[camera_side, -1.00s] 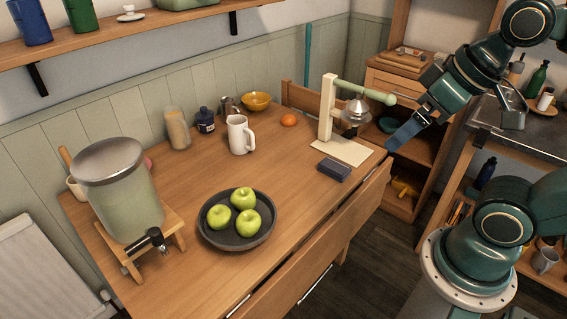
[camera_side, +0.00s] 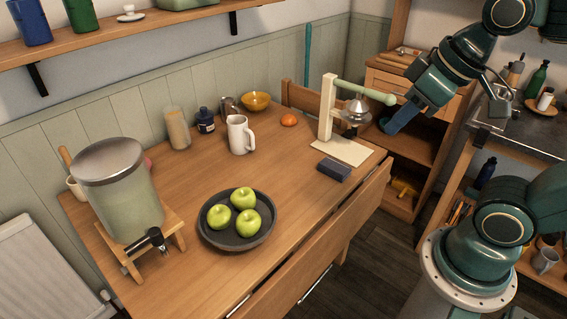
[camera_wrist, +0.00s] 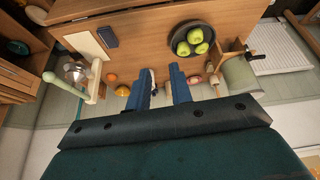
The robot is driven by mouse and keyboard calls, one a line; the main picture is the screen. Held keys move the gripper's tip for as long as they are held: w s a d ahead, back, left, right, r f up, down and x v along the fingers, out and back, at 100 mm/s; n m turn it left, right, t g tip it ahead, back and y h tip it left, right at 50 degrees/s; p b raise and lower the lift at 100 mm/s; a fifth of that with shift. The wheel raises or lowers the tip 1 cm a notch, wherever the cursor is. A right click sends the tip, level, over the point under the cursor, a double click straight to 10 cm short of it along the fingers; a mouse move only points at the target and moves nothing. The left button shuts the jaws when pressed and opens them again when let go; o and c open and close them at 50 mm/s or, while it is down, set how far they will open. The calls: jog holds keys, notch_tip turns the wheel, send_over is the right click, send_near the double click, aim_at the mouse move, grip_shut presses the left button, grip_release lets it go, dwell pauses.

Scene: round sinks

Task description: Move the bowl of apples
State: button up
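The dark grey bowl (camera_side: 266,228) sits on the wooden table near its front edge, with three green apples (camera_side: 243,198) in it. In the wrist view the bowl (camera_wrist: 177,34) and its apples (camera_wrist: 195,37) show beyond and to the right of my fingers. My gripper (camera_side: 390,128) is in the air past the table's right end, well away from the bowl. In the wrist view my gripper (camera_wrist: 160,70) has its two blue fingers apart, with nothing held between them.
A white mug (camera_side: 238,136), yellow bowl (camera_side: 256,101) and orange (camera_side: 289,120) stand farther back. A cream press (camera_side: 327,110) and dark blue box (camera_side: 333,170) are at right. The table's middle is clear.

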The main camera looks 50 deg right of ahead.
jog(key=w+a+n, duration=0.1)
jog(key=w, duration=0.2)
jog(key=w+a+n+y, duration=0.1)
jog(key=w+a+n, duration=0.1)
jog(key=w, duration=0.1)
jog(key=w+a+n+g, duration=0.1)
jog(key=w+n, duration=0.1)
jog(key=w, duration=0.1)
jog(key=shift+w+a, duration=0.35)
grip_shut()
jog(key=w+a+f+n+g+y, duration=0.2)
jog(key=w+a+f+n+g, duration=0.2)
jog(key=w+a+f+n, duration=0.7)
jog(key=w+a+f, duration=0.5)
jog(key=w+f, duration=0.1)
jog(key=f, duration=0.1)
jog(key=shift+a+y, duration=0.25)
jog(key=shift+y, duration=0.05)
